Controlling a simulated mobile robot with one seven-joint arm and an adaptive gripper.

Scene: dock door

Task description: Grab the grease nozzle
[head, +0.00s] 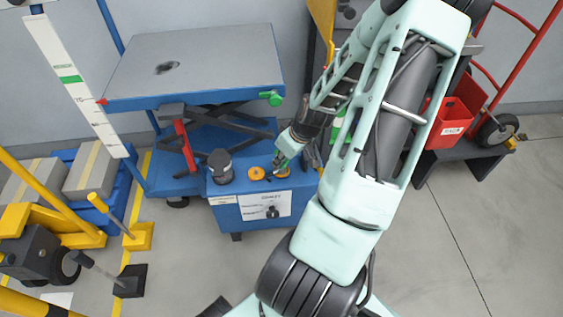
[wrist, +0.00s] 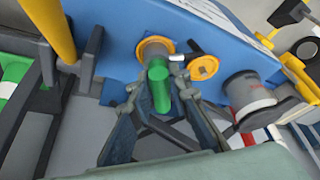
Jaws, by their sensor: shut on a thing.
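The grease nozzle shows in the wrist view as a green cylinder (wrist: 160,90), with its far end at an orange ring (wrist: 154,46) on the blue cart. My gripper (wrist: 156,84) has its fingers on either side of the green cylinder and is shut on it. Whether the nozzle still sits in the ring or is just clear of it, I cannot tell. In the head view my gripper (head: 281,160) is low over the right part of the cart's blue ledge (head: 228,189), and its fingers largely hide the nozzle.
A second orange ring (head: 256,173) and a dark, grey-topped cylinder (head: 221,167) stand left of my gripper on the ledge. A lift table top (head: 195,60) is behind. A red bin (head: 456,115) is at the right. The floor at front right is clear.

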